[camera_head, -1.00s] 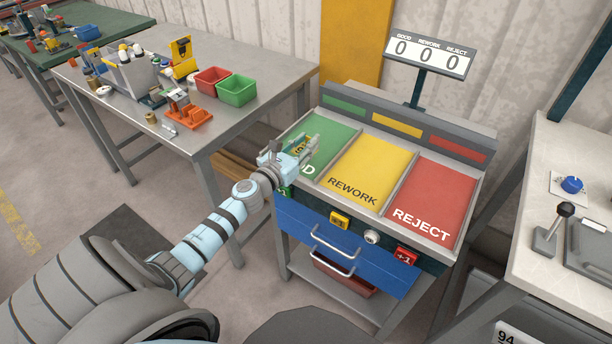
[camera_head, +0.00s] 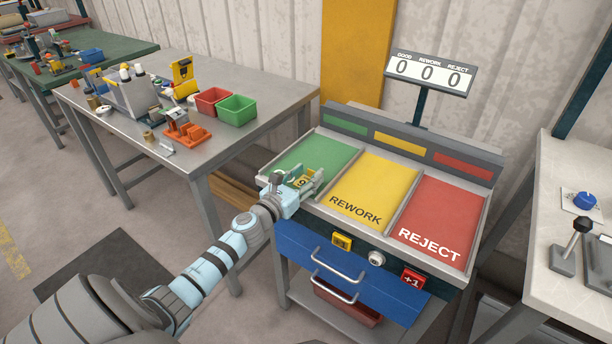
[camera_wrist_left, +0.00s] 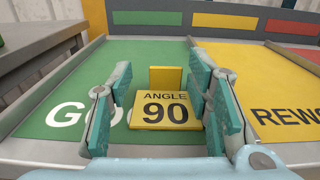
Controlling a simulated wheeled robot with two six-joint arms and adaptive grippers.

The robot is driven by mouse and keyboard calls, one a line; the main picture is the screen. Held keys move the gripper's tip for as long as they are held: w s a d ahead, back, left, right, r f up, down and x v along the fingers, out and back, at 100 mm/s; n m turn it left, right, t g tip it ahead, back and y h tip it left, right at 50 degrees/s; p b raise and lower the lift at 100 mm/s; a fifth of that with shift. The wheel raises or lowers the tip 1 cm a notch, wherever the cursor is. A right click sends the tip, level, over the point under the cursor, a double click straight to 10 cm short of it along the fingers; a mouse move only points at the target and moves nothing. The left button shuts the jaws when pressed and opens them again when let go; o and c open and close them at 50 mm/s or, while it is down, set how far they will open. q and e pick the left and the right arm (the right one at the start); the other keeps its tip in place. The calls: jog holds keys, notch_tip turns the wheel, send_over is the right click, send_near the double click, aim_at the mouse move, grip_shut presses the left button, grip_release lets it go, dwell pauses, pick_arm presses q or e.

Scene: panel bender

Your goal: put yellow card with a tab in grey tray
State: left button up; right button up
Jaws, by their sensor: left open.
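The yellow card (camera_wrist_left: 165,112), marked "ANGLE 90", lies on the green GOOD area with a yellow tab (camera_wrist_left: 165,78) standing up at its far edge. It also shows small in the head view (camera_head: 302,182). My left gripper (camera_head: 308,183) is open, with its teal fingers (camera_wrist_left: 167,95) on either side of the card; a gap shows left of the card, and I cannot tell whether the right finger touches. A flat grey tray (camera_head: 600,264) is partly cut off on the right bench. My right gripper is not in view.
Yellow REWORK (camera_head: 373,185) and red REJECT (camera_head: 440,215) areas lie to the right, split by raised dividers. A counter sign (camera_head: 430,73) stands behind. Left, a bench (camera_head: 235,65) carries red and green bins. A lever (camera_head: 574,245) stands beside the grey tray.

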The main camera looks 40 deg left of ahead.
pick_arm(q)
jog(key=shift+r, duration=0.1)
jog(key=shift+s, duration=0.15)
jog(key=s+b, duration=0.5)
jog(key=s, duration=0.6)
jog(key=shift+s+d+r, duration=0.15)
jog(key=shift+s, duration=0.2)
